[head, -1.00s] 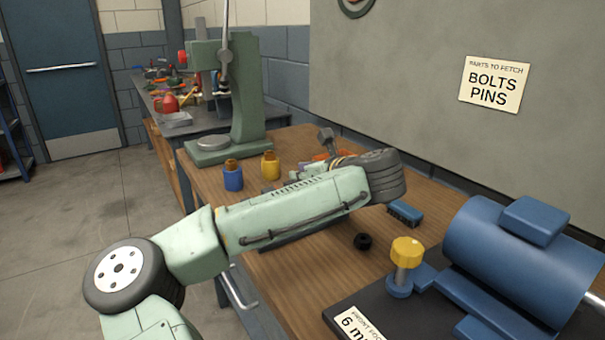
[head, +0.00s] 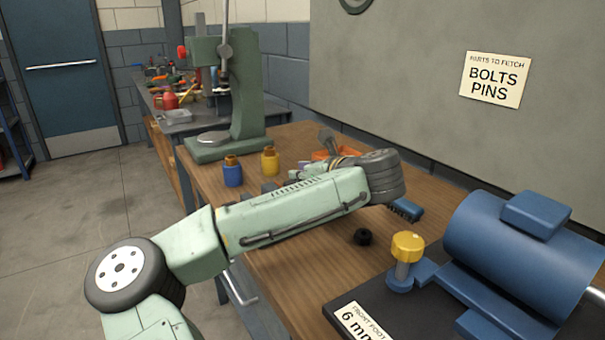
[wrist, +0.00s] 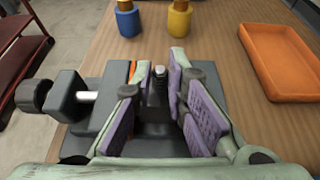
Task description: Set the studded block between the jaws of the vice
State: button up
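The dark grey vice (wrist: 98,88) lies under my gripper in the wrist view, with its screw and black knob (wrist: 35,95) to the left. My gripper (wrist: 161,78) points down over it, its two purple-padded fingers apart. A dark piece with a metal-topped upright stud (wrist: 160,73) shows between the fingers; it looks like the studded block. The fingers cover much of it, so I cannot tell its seating in the jaws or whether the fingertips touch it. In the head view my forearm hides most of the vice and gripper.
A blue bottle (head: 232,173) and yellow bottle (head: 270,162) stand beyond the vice. An orange tray (wrist: 285,60) lies to the right in the wrist view. A blue bristled or studded piece (head: 408,208), a black knob (head: 363,237) and a blue motor (head: 515,245) are on the bench.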

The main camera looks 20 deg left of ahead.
jog(key=o, duration=0.5)
jog(key=shift+f, duration=0.15)
notch_tip(320, 180, up, 8)
jog(key=p, duration=0.6)
dwell(0.5)
